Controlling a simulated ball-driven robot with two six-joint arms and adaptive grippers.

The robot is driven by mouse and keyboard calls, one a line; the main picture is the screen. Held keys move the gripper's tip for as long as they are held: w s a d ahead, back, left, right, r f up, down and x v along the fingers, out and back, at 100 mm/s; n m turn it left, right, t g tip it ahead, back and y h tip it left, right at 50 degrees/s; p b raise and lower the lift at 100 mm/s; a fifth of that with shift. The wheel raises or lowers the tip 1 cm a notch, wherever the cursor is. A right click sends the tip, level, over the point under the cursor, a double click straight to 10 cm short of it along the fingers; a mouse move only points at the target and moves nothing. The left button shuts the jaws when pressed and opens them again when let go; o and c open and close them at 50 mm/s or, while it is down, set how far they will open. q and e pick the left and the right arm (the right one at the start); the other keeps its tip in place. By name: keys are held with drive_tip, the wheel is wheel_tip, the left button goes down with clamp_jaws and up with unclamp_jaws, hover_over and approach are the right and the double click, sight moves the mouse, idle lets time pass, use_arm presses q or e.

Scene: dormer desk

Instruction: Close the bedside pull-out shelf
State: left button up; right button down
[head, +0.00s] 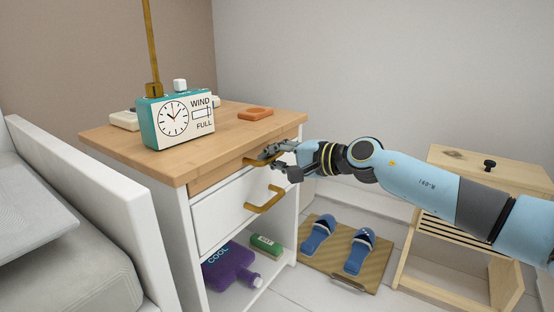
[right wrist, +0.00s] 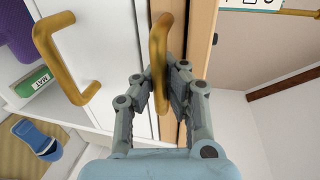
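The bedside cabinet (head: 189,205) has a wooden top and a white drawer. Just under the top is the pull-out shelf, with a light wood front (head: 212,178) and a brass handle (right wrist: 161,45). How far the shelf stands out is hard to tell. My right gripper (head: 268,154) is at this handle. In the right wrist view, the two fingers of the right gripper (right wrist: 162,90) lean inward on either side of the handle, close against it. In the head view the gripper hides part of the handle. My left gripper is not in view.
The white drawer's brass handle (head: 265,200) sits just below. A teal clock (head: 177,119) and an orange block (head: 255,113) are on the cabinet top. Slippers (head: 359,252) lie on a mat to the right, before a wooden stand (head: 490,170). A bed (head: 75,215) is at the left.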

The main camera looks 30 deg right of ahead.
drive_tip(key=c, duration=2)
unclamp_jaws()
drive_tip(key=shift+c, duration=0.2)
drive_tip(key=o, duration=0.7)
drive_tip(key=shift+r, duration=0.1)
drive_tip(key=v, duration=0.8)
